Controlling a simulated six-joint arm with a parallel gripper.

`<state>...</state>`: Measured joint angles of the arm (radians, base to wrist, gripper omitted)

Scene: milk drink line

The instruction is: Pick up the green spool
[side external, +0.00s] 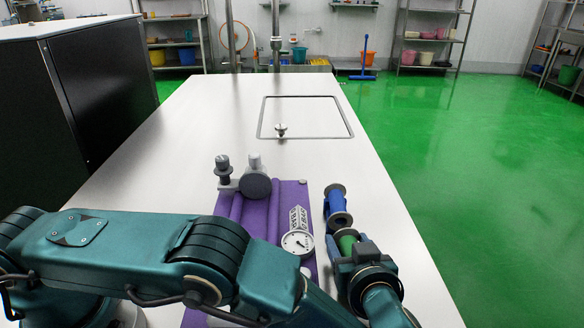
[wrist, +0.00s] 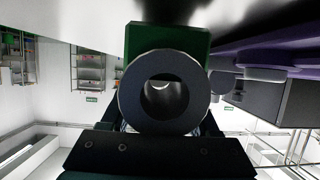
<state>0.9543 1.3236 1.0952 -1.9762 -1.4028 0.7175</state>
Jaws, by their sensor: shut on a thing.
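The green spool (side external: 347,242) is beside the right edge of the purple fixture, just in front of the blue spool (side external: 338,203). My gripper (side external: 359,258) is shut on it and hides its near part. I cannot tell if the green spool touches the table. In the wrist view, a dark grey ring (wrist: 128,90) with a round hole fills the middle, and a green block-like part (wrist: 167,36) shows beyond it. My gripper's dark body crosses the bottom of that view.
The purple fixture (side external: 233,206) with a dial gauge (side external: 297,242) and grey knobs lies left of the spools. The white table (side external: 215,120) is mostly clear behind it, with a rectangular outline (side external: 305,97) and a small metal knob (side external: 281,130). A black cabinet (side external: 105,95) stands at left.

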